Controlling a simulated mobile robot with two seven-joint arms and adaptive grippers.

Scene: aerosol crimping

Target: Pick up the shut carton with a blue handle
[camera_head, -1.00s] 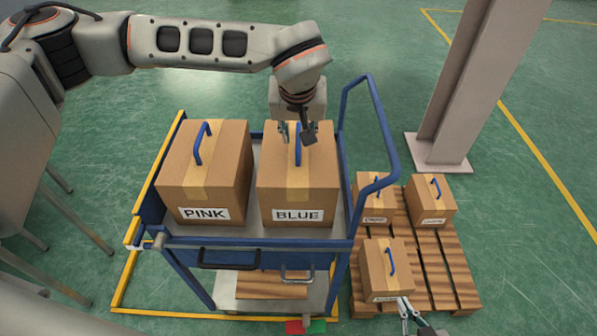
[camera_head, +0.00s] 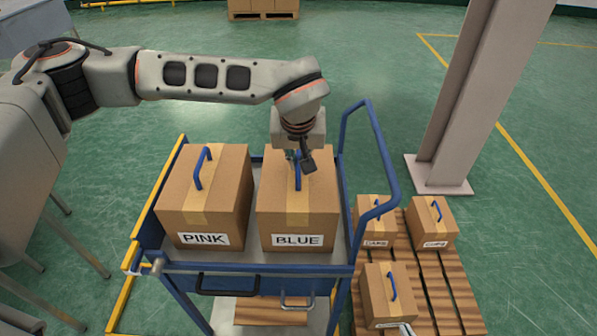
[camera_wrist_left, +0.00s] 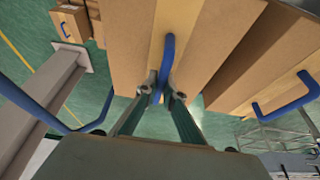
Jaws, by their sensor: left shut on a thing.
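A shut brown carton labelled BLUE (camera_head: 272,217) stands upright on the cart's top, with tape across its lid and a blue handle (camera_head: 298,179) on top. My left gripper (camera_head: 299,160) is above it and shut on that handle. In the left wrist view, the fingers (camera_wrist_left: 160,94) pinch the blue handle (camera_wrist_left: 168,56) from both sides. A second shut carton labelled PINK (camera_head: 178,218), also with a blue handle, stands to its left. Only a bit of my right gripper (camera_head: 406,329) shows at the bottom edge, by a pallet carton.
The blue cart (camera_head: 251,270) has a tall push bar (camera_head: 381,150) just right of the BLUE carton. Several smaller cartons stand on a wooden pallet (camera_head: 432,275) at right. A grey pillar (camera_head: 480,100) rises behind it.

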